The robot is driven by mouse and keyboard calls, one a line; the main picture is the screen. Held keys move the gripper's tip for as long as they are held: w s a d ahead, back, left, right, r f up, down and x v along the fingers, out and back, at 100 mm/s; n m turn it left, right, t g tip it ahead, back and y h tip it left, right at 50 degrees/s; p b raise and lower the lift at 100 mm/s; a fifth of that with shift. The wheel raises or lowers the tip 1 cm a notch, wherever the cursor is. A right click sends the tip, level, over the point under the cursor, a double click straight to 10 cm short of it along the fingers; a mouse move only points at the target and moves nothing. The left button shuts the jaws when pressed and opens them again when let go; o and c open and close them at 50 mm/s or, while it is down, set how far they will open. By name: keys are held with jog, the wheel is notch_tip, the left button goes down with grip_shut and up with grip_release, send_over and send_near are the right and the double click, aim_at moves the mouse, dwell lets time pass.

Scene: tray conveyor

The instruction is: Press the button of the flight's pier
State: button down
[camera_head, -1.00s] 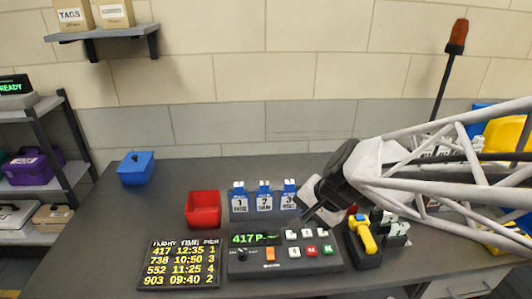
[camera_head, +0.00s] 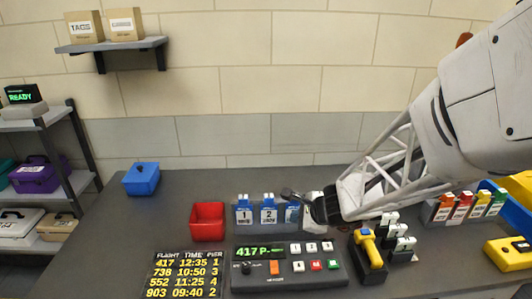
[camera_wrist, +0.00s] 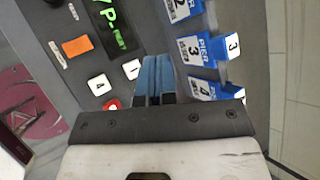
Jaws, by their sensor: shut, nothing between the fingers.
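The black console (camera_head: 262,284) stands at the front middle of the table. Its green display (camera_head: 259,252) reads "417 P" with a dash-like mark. White button 1 (camera_head: 297,247) is first in its back row, with two more white buttons to its right. White button 4 (camera_head: 299,266) is in front, beside a red button (camera_head: 316,265) and a green one (camera_head: 333,264). The flight board (camera_head: 186,274) lists 417, 12:35, pier 1. My gripper (camera_head: 288,193) is shut and empty, above the blue tag row behind the console. In the wrist view its fingertips (camera_wrist: 154,62) appear beside button 1 (camera_wrist: 131,69).
Blue pier tags (camera_head: 244,211) stand behind the console, partly hidden by my gripper. A red bin (camera_head: 207,222) is to their left, a blue box (camera_head: 141,178) at the back left. A yellow-handled tool (camera_head: 368,247) stands right of the console. Coloured tags (camera_head: 463,207) stand farther right.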

aim_at(295, 249)
jog(key=shift+w+f, duration=0.1)
jog(key=shift+f, duration=0.15)
dwell(0.3)
jog(key=shift+f, duration=4.2)
jog(key=shift+f, duration=0.9)
jog(key=shift+r, duration=0.2)
dwell(0.3)
jog(key=shift+r, duration=0.7)
jog(key=shift+r, duration=0.1)
jog(key=shift+r, duration=2.4)
